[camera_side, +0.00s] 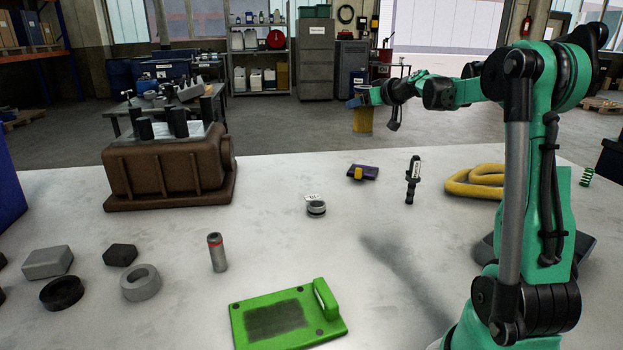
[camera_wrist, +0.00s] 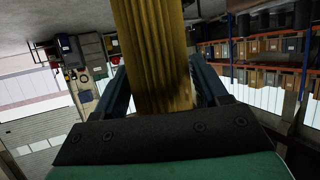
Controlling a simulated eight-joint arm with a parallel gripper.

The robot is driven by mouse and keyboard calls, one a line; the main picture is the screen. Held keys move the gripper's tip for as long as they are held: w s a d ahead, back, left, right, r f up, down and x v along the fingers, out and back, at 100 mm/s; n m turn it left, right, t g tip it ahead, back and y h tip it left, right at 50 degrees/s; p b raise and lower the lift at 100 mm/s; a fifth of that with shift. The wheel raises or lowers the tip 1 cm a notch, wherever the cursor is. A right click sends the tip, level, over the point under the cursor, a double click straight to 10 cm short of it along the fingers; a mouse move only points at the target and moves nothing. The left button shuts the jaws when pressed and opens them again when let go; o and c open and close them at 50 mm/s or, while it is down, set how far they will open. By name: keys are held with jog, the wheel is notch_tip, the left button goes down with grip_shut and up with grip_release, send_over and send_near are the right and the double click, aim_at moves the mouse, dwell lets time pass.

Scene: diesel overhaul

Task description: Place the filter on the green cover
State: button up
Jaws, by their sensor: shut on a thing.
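The filter (camera_side: 363,121) is a yellow, pleated cylinder. My gripper (camera_side: 359,99) is shut on it, high above the far side of the table. In the wrist view the filter (camera_wrist: 155,45) stands between my two blue fingers. Its far end runs out of the frame there. The green cover (camera_side: 240,322) lies flat at the front of the table, with a raised handle on its right and a dark rectangular patch in the middle. The filter is well apart from the cover.
A brown engine block (camera_side: 165,170) with dark cylinders on top stands at the back left. The table centre has free room.

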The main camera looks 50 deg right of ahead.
jog(key=w+a+n+t+y, duration=0.1)
jog(key=w+a+n+y, duration=0.15)
jog(key=a, duration=0.35)
jog(key=w+a+n+y, duration=0.2)
jog(key=a+n+y, duration=0.15)
jog(key=a, duration=0.35)
jog(key=r+n+g+y, duration=0.1)
jog(key=n+g+y, duration=1.05)
jog(key=n, duration=0.25)
send_over(248, 306)
jog(key=shift+t+y, duration=0.25)
jog(key=shift+y, duration=0.2)
notch_tip(248, 306, down, 19)
jog(key=shift+f, duration=0.15)
jog(key=shift+f, duration=0.15)
jog(key=o, duration=1.3)
jog(key=shift+o, duration=0.2)
